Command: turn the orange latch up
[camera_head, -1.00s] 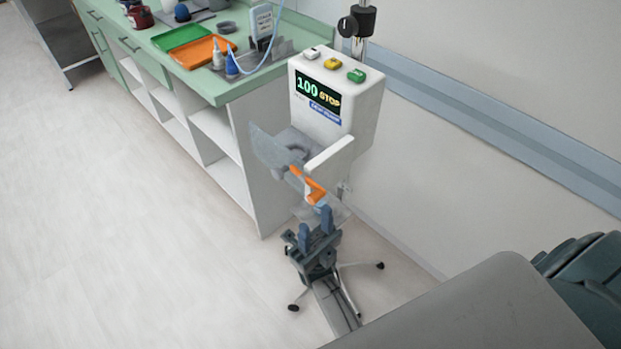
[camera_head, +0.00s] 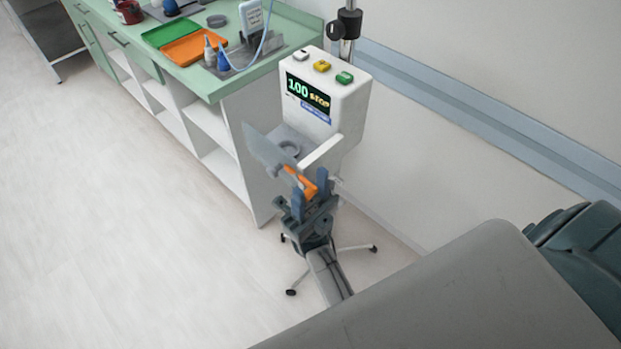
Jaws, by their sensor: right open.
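The orange latch (camera_head: 294,174) is on the front of the white pump (camera_head: 325,100), below its display. It slants from upper left down to lower right, next to an open clear grey door flap (camera_head: 268,152). My right gripper (camera_head: 311,187) is open, its two blue fingers on either side of the latch's lower right end. Whether the fingers touch the latch I cannot tell. The gripper partly hides that end. The pump's display reads 100 STOP. My left gripper is not in view.
The pump hangs on a pole (camera_head: 347,30) with a wheeled foot (camera_head: 358,248). A green-topped counter (camera_head: 215,88) with a green tray (camera_head: 168,34), an orange tray (camera_head: 190,48) and small bottles stands at the left. A wall with a blue rail (camera_head: 480,115) is behind. The floor at left is clear.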

